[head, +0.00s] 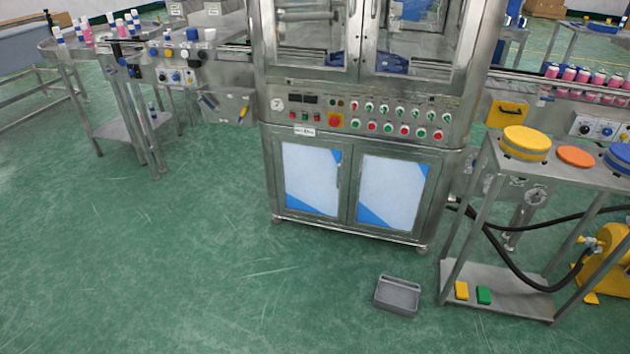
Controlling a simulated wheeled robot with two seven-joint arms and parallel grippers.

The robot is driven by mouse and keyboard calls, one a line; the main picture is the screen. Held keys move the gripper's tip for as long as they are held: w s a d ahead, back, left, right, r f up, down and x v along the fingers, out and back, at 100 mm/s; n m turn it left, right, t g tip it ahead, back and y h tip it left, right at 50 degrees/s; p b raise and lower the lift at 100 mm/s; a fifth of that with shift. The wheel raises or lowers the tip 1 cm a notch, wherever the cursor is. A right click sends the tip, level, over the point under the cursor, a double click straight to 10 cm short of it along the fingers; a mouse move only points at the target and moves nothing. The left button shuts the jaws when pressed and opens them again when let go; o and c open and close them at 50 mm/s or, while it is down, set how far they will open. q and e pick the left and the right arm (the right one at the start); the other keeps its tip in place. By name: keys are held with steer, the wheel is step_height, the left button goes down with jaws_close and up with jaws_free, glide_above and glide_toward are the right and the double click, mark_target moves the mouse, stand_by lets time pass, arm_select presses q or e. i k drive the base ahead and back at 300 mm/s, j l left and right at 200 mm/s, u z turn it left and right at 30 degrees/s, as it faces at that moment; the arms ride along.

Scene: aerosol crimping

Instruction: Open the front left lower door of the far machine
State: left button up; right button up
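The machine (400,142) stands ahead of me, a steel cabinet with a panel of buttons and knobs across its middle. Its front left lower door (311,178) has a steel frame around a white and blue panel and looks closed. A slim vertical handle (338,176) shows near this door's right edge. The front right lower door (391,191) beside it also looks closed. Glazed upper doors (312,35) sit above the panel. Neither of my grippers shows in the head view.
Green floor in front of the machine is mostly clear. A grey tray (397,295) lies on the floor before its right corner. A steel cart (505,300) with round lids stands at right, near black hoses and a yellow pump (608,262). A bottle table (80,48) stands at left.

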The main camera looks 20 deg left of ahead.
mark_target(313, 175)
steer(key=i, duration=0.95)
